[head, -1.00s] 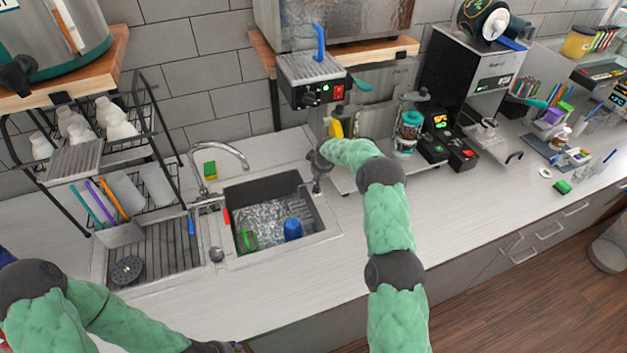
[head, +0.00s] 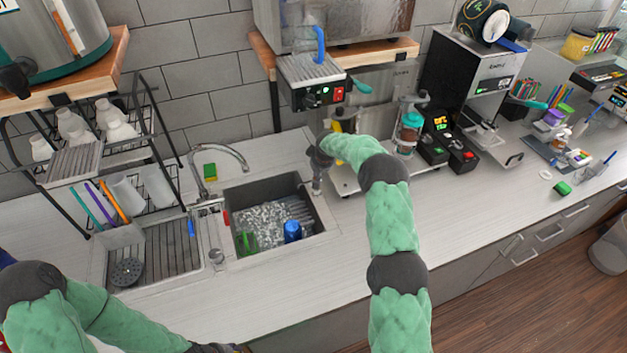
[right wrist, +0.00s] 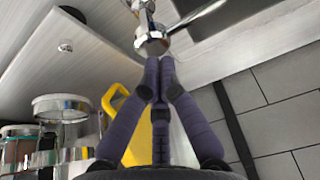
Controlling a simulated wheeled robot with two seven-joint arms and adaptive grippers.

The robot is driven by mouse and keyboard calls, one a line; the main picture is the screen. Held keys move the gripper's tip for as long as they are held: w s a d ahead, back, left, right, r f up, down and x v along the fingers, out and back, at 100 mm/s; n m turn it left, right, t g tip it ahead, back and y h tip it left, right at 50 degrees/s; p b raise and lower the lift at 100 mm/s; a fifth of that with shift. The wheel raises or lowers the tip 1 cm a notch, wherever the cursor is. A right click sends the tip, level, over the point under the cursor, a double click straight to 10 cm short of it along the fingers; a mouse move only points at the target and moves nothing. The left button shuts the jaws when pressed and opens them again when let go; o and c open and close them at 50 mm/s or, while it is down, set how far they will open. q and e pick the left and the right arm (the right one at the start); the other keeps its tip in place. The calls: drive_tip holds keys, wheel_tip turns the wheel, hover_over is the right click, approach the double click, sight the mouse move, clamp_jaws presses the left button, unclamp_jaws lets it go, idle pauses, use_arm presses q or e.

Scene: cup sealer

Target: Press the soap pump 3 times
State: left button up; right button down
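The chrome soap pump (right wrist: 150,38), with a rounded head and a spout, shows at the top middle of the right wrist view. In the head view it is at the sink's right side, mostly hidden by my right gripper (head: 317,186). My right gripper also shows in the right wrist view (right wrist: 160,66), its purple fingers closed together with the tips at the pump head. The fingers are not around the pump; I cannot tell whether they touch or press it. My left arm is low at the left of the head view, and its fingers are not visible.
The sink (head: 275,238) holds a blue cup (head: 292,230) and a green item. The faucet (head: 232,150) is behind it. A wire rack (head: 75,150) stands left, machines stand right. A yellow handle (right wrist: 112,100) is near my right gripper. The front counter is clear.

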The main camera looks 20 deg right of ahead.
drive_tip(key=shift+f, duration=0.1)
idle(0.6)
drive_tip(key=shift+f+b, duration=0.6)
drive_tip(key=shift+b, duration=0.1)
drive_tip(key=shift+s+f+b, duration=0.1)
drive_tip(key=shift+f+b, duration=0.8)
drive_tip(key=shift+f, duration=0.2)
drive_tip(key=shift+r, duration=1.6)
drive_tip(key=shift+f, duration=0.1)
